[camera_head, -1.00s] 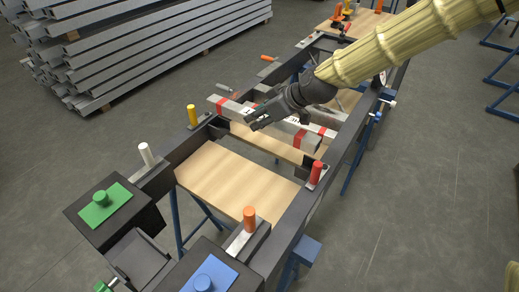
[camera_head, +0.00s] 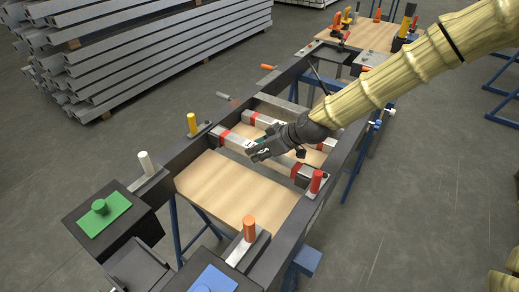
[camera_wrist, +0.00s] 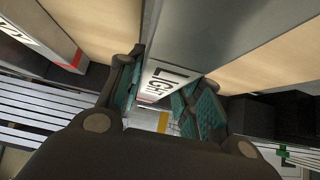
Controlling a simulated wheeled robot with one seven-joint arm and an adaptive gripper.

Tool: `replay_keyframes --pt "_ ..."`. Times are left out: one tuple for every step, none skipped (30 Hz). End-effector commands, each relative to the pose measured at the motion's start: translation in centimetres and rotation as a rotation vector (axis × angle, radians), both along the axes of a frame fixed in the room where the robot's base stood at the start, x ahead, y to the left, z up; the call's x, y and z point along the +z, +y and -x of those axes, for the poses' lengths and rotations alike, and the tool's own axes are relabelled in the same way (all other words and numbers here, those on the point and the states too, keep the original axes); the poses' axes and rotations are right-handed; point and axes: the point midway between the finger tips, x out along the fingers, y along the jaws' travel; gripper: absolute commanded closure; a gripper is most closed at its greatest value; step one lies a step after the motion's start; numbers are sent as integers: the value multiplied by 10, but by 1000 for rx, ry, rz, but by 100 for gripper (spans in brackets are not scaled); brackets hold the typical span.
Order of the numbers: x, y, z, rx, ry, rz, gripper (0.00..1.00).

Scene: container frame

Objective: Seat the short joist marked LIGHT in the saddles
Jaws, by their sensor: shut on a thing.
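The short grey joist marked LIGHT (camera_head: 235,142) has red bands near its ends and lies across the black frame, between the yellow peg and the red peg. Its ends are at the side rails, by the saddles (camera_head: 313,176); I cannot tell whether they are fully down in them. My gripper (camera_head: 262,150) is shut on the joist near its middle. In the wrist view, the LIGHT label on the joist (camera_wrist: 190,45) shows between the teal-padded fingers (camera_wrist: 165,100).
Another red-banded, labelled joist (camera_wrist: 35,30) lies beside it, farther back in the frame. Wooden boards (camera_head: 235,190) lie below. Yellow (camera_head: 191,124), red (camera_head: 316,182), white (camera_head: 145,162) and orange (camera_head: 249,228) pegs stand on the rails. Green (camera_head: 105,206) and blue (camera_head: 210,281) plates are in front.

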Motion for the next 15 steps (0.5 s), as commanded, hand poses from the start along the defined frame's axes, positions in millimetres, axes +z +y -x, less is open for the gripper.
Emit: replay_keyframes --pt "1 0 -1 0 -2 -1 100" --pt "1 0 -1 -1 -3 -1 100" --pt "1 0 -1 -1 -3 -1 100" --pt "1 0 -1 -1 -3 -1 100" --pt "1 0 -1 -1 -3 -1 100" --pt "1 0 -1 -1 -3 -1 100" --pt "1 0 -1 -1 -3 -1 100" --pt "0 0 -1 -1 -3 -1 100" --pt "0 0 -1 -1 -3 0 100" --pt "-1 0 -1 -1 -3 0 100" --pt "-2 0 -1 -1 -3 0 100" --pt "-3 0 0 0 -2 0 61" --pt "-2 0 0 0 -2 0 56" --pt "-2 0 0 0 -2 0 50" --pt "-2 0 0 0 -2 0 43"
